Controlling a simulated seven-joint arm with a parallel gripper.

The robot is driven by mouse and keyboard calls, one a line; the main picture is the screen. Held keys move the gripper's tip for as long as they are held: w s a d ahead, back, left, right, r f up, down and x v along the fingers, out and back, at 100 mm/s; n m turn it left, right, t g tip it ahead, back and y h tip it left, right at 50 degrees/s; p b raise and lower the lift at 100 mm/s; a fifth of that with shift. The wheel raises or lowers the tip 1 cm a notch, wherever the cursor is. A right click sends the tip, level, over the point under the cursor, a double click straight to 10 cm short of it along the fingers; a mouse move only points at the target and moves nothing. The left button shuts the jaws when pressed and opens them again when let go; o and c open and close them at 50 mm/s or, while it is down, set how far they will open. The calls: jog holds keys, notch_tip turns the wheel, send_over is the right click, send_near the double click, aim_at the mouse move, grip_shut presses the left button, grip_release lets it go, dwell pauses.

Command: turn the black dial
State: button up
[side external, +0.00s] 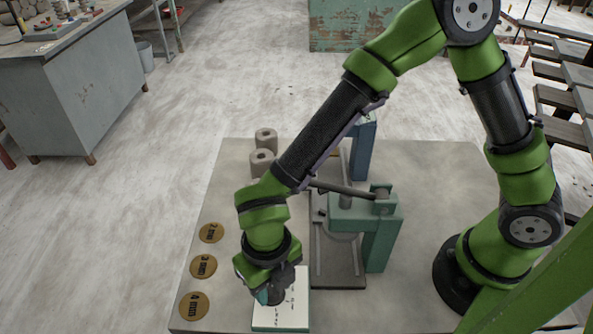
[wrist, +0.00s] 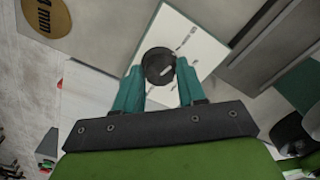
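The black dial (wrist: 158,62) is a short round knob with a white mark on it, standing on a white panel (wrist: 195,50) with small printed marks. My gripper (wrist: 158,70) has its two teal fingers on opposite sides of the dial. No gap shows between the fingertips and the dial's sides, so it looks shut on the dial. In the side external view my gripper (side external: 271,296) is down at the white panel (side external: 290,318) at the table's front, and the wrist hides part of the panel there.
Brass discs (side external: 203,266) marked 2 mm, 3 mm and 4 mm lie left of the panel. A green press (side external: 378,235) with a lever stands to the right and behind. Two grey clay cylinders (side external: 262,158) stand behind.

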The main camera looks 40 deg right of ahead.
jog(key=c, duration=0.6)
